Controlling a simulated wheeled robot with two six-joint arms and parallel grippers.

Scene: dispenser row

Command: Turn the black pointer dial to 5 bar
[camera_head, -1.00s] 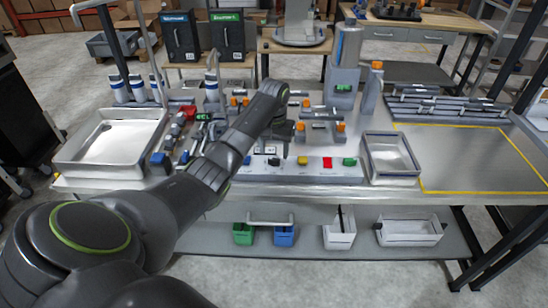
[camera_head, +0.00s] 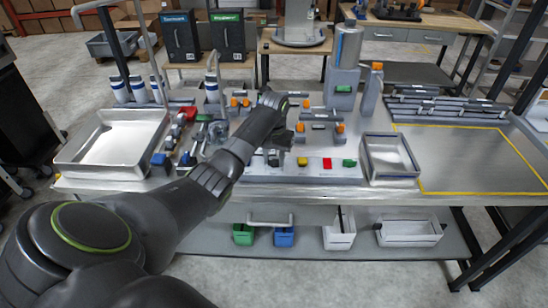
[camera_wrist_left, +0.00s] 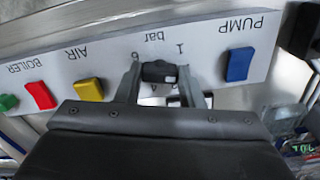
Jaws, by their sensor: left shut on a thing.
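The black pointer dial (camera_wrist_left: 158,72) sits on the white panel (camera_wrist_left: 205,58) in the left wrist view, beside upside-down print reading "bar", "6" and "1". My left gripper (camera_wrist_left: 159,80) has one finger on each side of the dial and is shut on it. The rest of the scale is mostly covered by the gripper, and I cannot tell which mark the pointer faces. In the head view my left gripper (camera_head: 273,152) is down at the panel and hides most of the dial. My right gripper is not in view.
A blue knob (camera_wrist_left: 239,64) marked PUMP is on one side of the dial. Yellow (camera_wrist_left: 88,90), red (camera_wrist_left: 41,95) and green (camera_wrist_left: 7,102) knobs are on the other. Trays (camera_head: 70,162) (camera_head: 371,173) flank the panel. The yellow-outlined area (camera_head: 470,165) is clear.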

